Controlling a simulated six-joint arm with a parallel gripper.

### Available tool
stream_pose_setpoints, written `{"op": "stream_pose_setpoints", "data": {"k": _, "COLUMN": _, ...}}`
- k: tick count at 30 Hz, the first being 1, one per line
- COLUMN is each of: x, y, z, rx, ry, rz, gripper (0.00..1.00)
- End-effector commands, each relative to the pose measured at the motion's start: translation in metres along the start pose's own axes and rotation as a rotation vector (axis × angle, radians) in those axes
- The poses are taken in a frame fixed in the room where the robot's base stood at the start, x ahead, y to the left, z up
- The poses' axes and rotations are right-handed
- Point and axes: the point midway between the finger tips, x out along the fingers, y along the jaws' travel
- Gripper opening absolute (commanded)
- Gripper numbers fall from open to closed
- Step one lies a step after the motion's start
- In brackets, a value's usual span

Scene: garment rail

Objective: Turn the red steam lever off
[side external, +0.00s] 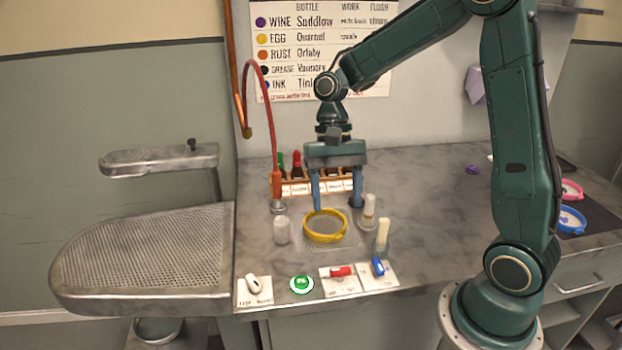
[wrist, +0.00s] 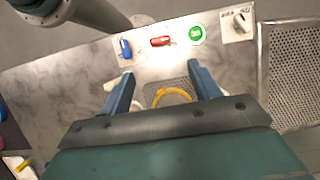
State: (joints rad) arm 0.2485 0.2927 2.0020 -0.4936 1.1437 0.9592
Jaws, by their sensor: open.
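The red steam lever (side external: 341,271) sits on a white plate at the front edge of the counter, between a green round button and a blue lever. It also shows in the wrist view (wrist: 160,41), near the top, lying sideways across its plate. My gripper (side external: 337,205) points down above the counter, behind the yellow ring and well back from the lever. Its two blue fingers are apart with nothing between them. In the wrist view the fingers (wrist: 162,83) stand on either side of the yellow ring. The lever's label is too small to read.
The yellow ring (side external: 325,226) lies on a perforated plate. A green button (side external: 302,284), a blue lever (side external: 378,266) and a white knob (side external: 254,281) line the front edge. Pale cylinders flank the ring. A bottle rack (side external: 297,189) stands behind, and a red hose (side external: 268,110) rises at left.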

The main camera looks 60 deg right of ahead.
Motion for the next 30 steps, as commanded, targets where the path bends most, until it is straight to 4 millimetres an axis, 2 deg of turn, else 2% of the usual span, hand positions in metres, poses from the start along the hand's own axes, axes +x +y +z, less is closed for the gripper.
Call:
{"op": "stream_pose_setpoints", "data": {"k": 8, "x": 0.023, "y": 0.000, "z": 0.001, "rx": 0.000, "ry": -0.003, "rz": 0.002, "gripper": 0.62}}
{"op": "stream_pose_setpoints", "data": {"k": 24, "x": 0.104, "y": 0.001, "z": 0.001, "rx": 0.000, "ry": -0.003, "rz": 0.004, "gripper": 0.62}}
{"op": "stream_pose_setpoints", "data": {"k": 30, "x": 0.125, "y": 0.000, "z": 0.001, "rx": -0.002, "ry": -0.002, "rz": 0.003, "gripper": 0.62}}
